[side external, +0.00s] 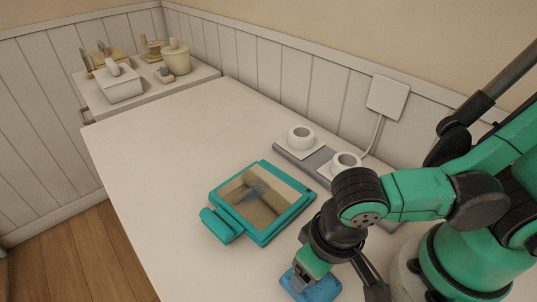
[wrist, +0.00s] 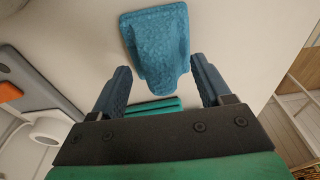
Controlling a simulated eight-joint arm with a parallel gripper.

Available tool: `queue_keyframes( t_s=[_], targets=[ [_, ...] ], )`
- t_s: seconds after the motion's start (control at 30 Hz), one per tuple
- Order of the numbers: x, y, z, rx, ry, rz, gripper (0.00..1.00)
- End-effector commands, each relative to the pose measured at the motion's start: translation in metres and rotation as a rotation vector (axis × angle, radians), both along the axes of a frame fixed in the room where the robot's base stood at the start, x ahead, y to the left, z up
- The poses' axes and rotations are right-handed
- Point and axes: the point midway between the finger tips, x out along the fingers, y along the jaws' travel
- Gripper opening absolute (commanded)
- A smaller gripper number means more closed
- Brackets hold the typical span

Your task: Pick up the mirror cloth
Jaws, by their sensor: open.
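The mirror cloth is a textured blue cloth (wrist: 157,38), seen at the top of the wrist view, lying on the white table. Its narrower lower end lies between my fingertips in that picture. My gripper (wrist: 160,78) is open, with one dark blue finger on each side of the cloth. I cannot tell whether the fingers touch it.
A grey strip (side external: 297,156) with white round cups (side external: 301,138) stands along the back, near a wall plate with a cable (side external: 388,96). A side shelf at the far left holds a white box (side external: 121,86) and a beige pot (side external: 175,60). The table's left part is clear.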

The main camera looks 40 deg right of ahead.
Motion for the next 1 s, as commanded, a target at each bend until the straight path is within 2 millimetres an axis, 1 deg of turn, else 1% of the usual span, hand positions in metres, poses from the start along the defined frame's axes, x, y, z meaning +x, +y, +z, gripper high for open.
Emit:
queue_keyframes(
  t_s=[0.13,0.17,0.2,0.27,0.3,0.37,0.4,0.77,1.0],
  targets=[
    [0.0000,0.0000,0.0001,0.000,0.000,0.000,0.71],
    [0.0000,0.0000,0.0001,0.000,0.000,0.000,0.68],
    [0.0000,0.0000,0.0001,0.000,0.000,0.000,0.57],
    [0.0001,0.0000,0.0001,0.000,0.000,0.000,0.40],
    [0.0001,0.0000,0.0001,0.000,0.000,0.000,0.28],
    [0.0000,0.0000,0.0001,0.000,0.000,0.000,0.11],
    [0.0001,0.0000,0.0001,0.000,0.000,0.000,0.00],
    [0.0001,0.0001,0.0008,0.000,0.000,0.000,0.00],
    [0.0006,0.0006,0.0081,0.000,0.000,0.000,0.00]
  ],
)
